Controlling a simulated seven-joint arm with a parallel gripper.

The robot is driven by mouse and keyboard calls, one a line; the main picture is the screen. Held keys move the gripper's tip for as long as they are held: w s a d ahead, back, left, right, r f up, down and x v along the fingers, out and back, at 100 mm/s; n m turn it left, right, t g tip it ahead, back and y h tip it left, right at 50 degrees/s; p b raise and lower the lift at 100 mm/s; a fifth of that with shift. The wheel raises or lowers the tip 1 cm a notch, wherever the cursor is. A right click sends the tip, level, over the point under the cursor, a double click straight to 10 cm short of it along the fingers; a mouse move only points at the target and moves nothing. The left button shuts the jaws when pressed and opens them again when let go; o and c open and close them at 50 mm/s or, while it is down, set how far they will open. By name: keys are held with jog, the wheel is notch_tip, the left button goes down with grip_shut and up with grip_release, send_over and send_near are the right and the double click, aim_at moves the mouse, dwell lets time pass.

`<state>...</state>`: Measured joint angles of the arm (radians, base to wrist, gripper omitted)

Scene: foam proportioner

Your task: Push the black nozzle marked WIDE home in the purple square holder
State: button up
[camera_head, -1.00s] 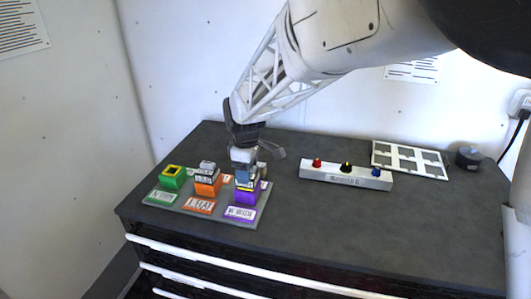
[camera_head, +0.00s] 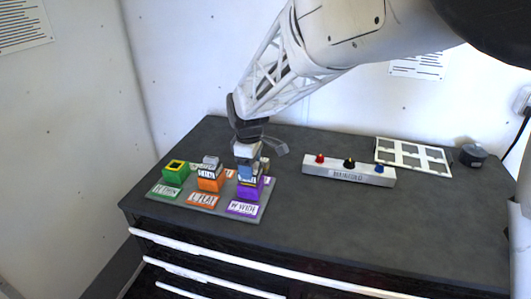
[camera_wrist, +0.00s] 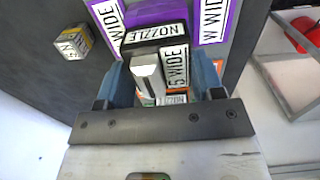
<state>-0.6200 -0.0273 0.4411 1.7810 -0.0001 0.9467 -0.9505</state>
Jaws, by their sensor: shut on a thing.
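The black nozzle (camera_wrist: 146,47), with white labels reading NOZZLE and WIDE, is between the blue fingers of my gripper (camera_wrist: 160,82) in the wrist view. My gripper (camera_head: 248,165) is shut on it, upright over the purple square holder (camera_head: 249,192) in the head view. The purple holder (camera_wrist: 150,12) also shows directly beyond the nozzle in the wrist view. The nozzle's lower end meets the holder and is hidden there. I cannot tell how deep it sits. The fingers cover much of the nozzle in the head view.
Left of the purple holder, an orange holder (camera_head: 211,184) carries a grey-topped nozzle, and a green holder (camera_head: 176,176) looks empty. A loose nozzle with a yellow band (camera_wrist: 74,42) lies nearby. A bar with coloured knobs (camera_head: 347,173) and a white frame (camera_head: 412,155) stand right. The front tabletop is clear.

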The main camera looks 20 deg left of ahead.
jog(key=shift+f, duration=0.5)
dwell(0.4)
jog(key=o, duration=1.2)
jog(key=shift+r, duration=0.15)
jog(key=shift+r, duration=2.9)
